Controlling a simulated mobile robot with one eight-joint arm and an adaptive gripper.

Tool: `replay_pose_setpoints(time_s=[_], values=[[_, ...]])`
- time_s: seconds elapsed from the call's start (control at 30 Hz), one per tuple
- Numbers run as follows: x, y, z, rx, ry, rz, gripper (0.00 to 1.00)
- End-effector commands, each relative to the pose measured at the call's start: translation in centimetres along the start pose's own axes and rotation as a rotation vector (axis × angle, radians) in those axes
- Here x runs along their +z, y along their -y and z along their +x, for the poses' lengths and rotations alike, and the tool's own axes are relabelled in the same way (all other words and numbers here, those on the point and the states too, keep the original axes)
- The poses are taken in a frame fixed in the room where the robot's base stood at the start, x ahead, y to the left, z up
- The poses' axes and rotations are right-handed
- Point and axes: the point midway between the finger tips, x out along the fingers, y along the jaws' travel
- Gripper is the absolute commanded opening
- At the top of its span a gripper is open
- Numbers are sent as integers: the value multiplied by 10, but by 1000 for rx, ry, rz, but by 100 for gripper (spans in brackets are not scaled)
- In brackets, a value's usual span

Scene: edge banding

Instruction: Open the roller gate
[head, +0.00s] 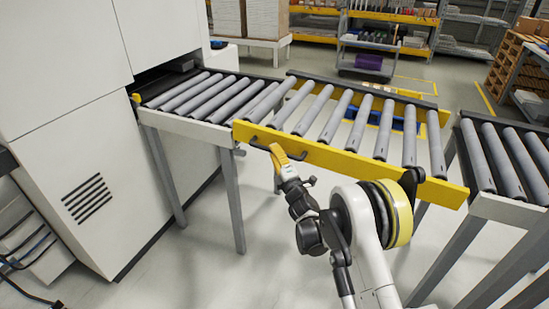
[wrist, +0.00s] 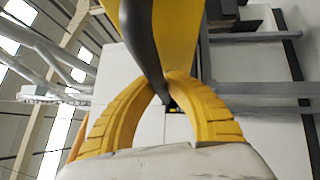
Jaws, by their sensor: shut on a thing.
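The roller gate is the section with yellow side rails (head: 350,160) and grey rollers. It lies flat between the left conveyor and the right conveyor. A dark bar handle (head: 258,147) sits on its front rail near the left end. My gripper (head: 277,151) is at this handle, in front of the rail. In the wrist view, the yellow fingers (wrist: 166,88) close around the dark handle (wrist: 142,40), with the yellow rail (wrist: 182,32) just beyond. The fingers hide part of the handle.
The left conveyor (head: 170,120) runs into a white machine (head: 70,130). The right conveyor (head: 487,205) stands at the gate's right end, on grey legs. The floor (head: 200,270) in front of the gate is clear around my arm. Shelves stand farther back.

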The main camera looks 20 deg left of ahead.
Motion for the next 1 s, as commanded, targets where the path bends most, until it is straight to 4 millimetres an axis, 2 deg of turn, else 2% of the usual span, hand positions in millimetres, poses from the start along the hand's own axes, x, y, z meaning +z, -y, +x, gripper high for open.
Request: replay_pose_setpoints(time_s=[0.03,0.17,0.27,0.47,0.6,0.77,1.0], values=[[2,-21,4,16,3,17,0],[9,-69,10,69,18,69,0],[18,-114,14,118,32,118,0],[44,-204,12,224,61,221,0],[66,-264,6,297,81,293,0],[98,-330,-8,380,104,376,0],[154,-421,-40,506,138,500,0]])
